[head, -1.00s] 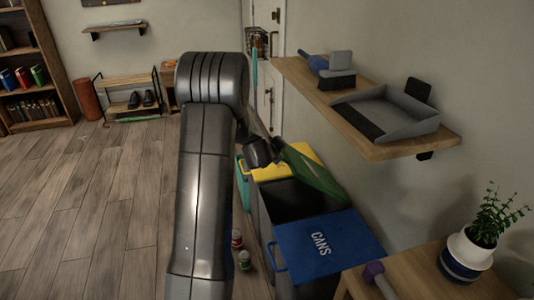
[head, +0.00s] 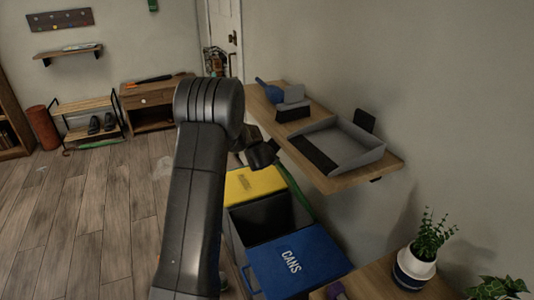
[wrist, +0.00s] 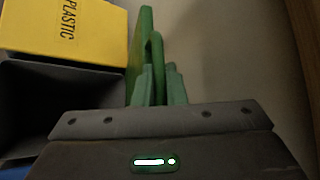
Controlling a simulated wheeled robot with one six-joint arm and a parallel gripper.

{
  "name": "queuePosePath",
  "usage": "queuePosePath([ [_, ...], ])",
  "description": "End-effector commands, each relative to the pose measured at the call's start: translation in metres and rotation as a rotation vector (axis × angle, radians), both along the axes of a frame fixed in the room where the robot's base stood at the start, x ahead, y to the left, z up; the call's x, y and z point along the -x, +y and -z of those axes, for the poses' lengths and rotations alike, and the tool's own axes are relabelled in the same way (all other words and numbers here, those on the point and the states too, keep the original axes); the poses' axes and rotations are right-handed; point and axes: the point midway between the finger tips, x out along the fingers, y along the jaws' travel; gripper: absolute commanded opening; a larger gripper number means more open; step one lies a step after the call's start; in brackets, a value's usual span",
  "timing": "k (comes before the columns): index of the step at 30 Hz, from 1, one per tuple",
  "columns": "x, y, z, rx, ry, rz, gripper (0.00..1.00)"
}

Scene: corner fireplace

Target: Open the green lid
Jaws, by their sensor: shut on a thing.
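The green lid (head: 298,190) shows in the head view as a thin strip beside the wall, raised steeply, with the dark inside of its bin (head: 265,215) open. In the wrist view the lid (wrist: 145,30) is nearly edge-on, with a looped green handle (wrist: 157,50). My gripper (wrist: 158,88) is shut on that handle, its greenish fingers on either side. In the head view my gripper (head: 263,154) is above the bins, partly covering the lid's far end.
A yellow PLASTIC lid (head: 252,184) and a blue CANS lid (head: 292,262) flank the open bin. Open floor (head: 75,225) lies to the left.

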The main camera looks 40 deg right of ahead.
Motion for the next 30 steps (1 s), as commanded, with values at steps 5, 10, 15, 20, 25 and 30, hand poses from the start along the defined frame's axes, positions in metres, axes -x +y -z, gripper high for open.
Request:
queuePosePath([
  [5, 0.000, -0.001, 0.000, 0.001, 0.000, 0.000, 0.00],
  [10, 0.000, -0.001, 0.000, 0.001, 0.000, 0.000, 0.00],
  [15, 0.000, -0.001, 0.000, 0.000, 0.000, 0.000, 0.33],
  [20, 0.000, -0.001, 0.000, 0.000, 0.000, 0.000, 0.33],
  [25, 0.002, 0.001, -0.001, 0.000, 0.000, 0.000, 0.33],
  [30, 0.011, 0.012, -0.008, 0.002, -0.001, 0.000, 0.33],
])
